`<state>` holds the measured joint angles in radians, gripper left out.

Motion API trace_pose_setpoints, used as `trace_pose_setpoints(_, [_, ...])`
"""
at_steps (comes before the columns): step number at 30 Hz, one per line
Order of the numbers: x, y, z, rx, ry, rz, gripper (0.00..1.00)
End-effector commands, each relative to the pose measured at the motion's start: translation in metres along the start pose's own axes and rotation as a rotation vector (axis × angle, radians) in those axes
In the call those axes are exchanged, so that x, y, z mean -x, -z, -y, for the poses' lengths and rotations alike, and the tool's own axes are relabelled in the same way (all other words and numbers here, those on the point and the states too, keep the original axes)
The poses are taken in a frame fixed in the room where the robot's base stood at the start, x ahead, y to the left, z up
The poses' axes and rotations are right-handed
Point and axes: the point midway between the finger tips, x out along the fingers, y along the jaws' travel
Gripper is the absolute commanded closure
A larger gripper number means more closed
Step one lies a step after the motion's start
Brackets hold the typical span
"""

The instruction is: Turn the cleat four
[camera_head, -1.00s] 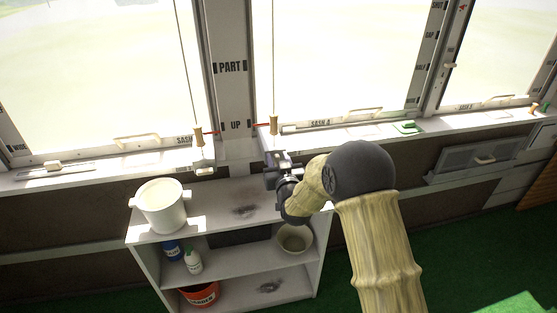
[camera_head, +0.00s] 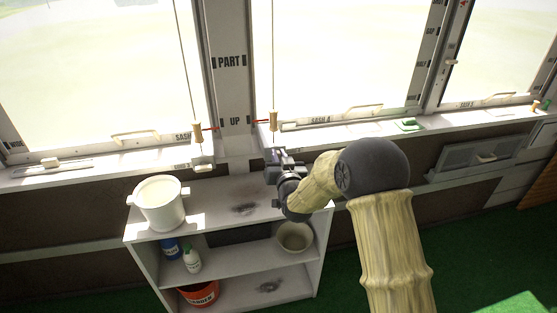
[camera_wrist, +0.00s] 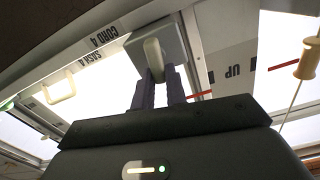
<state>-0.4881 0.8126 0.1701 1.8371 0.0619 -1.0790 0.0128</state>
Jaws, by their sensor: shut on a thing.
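In the wrist view, the cleat (camera_wrist: 153,54) is a pale rounded lever on a grey square plate (camera_wrist: 170,40). The plate is on the white sill face beside the label "CORD 4" (camera_wrist: 105,35). The two dark fingers of my gripper (camera_wrist: 159,84) are shut on the cleat's lower end. In the head view my gripper (camera_head: 283,158) is at the sill's front edge, below the cord with the wooden toggle (camera_head: 274,118). There the cleat is hidden by the gripper.
A white shelf unit (camera_head: 222,222) stands below the sill, with a white bucket (camera_head: 160,205) on top and a bowl (camera_head: 295,238), bottles and a red tub (camera_head: 199,295) lower down.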

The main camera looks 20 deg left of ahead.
Motion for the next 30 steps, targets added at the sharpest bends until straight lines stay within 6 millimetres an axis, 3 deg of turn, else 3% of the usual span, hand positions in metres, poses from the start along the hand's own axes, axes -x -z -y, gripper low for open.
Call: trace_pose_setpoints(30, [0.0, -0.012, -0.018, -0.934, -0.002, -0.002, 1.0])
